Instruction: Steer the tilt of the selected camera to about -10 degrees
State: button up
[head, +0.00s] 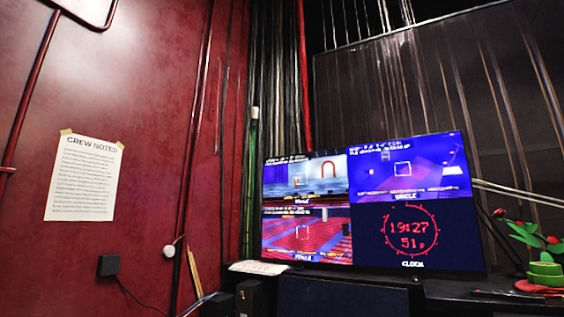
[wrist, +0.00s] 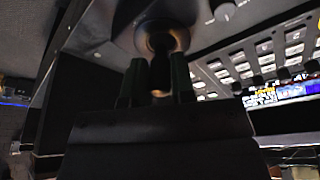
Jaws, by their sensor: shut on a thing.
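In the wrist view, the two dark fingers of my gripper (wrist: 157,88) are shut on a dark joystick (wrist: 160,72), one on each side. The stick comes out of a round collar on a grey console panel (wrist: 100,28). In the head view, a monitor (head: 367,202) shows three camera pictures and a clock pane reading 19:27 and 51. Each camera picture has a small square frame mark near its middle. The small text is too blurred to read, so I cannot tell the tilt value or which camera is selected. My gripper is not in the head view.
Rows of pale buttons (wrist: 236,75) lie right of the stick, with a knob (wrist: 225,11) above and a small lit screen (wrist: 283,92) beyond. In the head view, a notes sheet (head: 84,178) hangs on the red wall, and a potted plant (head: 545,268) stands right of the monitor.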

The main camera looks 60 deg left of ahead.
jog(key=shift+s+d, duration=0.1)
jog(key=shift+s, duration=0.05)
jog(key=shift+o, duration=0.3)
jog(key=shift+s+d+f, duration=0.1)
jog(key=shift+s+d, duration=0.05)
jog(key=shift+s, duration=0.15)
jog(key=shift+s+b, duration=0.2)
jog(key=shift+b, duration=0.2)
jog(key=shift+w+a, duration=0.2)
jog(key=shift+w, duration=0.2)
dwell(1.8)
jog(key=shift+w+a, duration=0.2)
jog(key=shift+w, duration=0.15)
jog(key=shift+c, duration=0.5)
jog(key=shift+w+r, duration=0.1)
jog(key=shift+r, duration=0.1)
jog(key=shift+o, duration=0.4)
jog(key=shift+s+d+f+b, duration=0.25)
jog(key=shift+s+b, duration=0.3)
jog(key=shift+b, duration=0.05)
dwell(1.4)
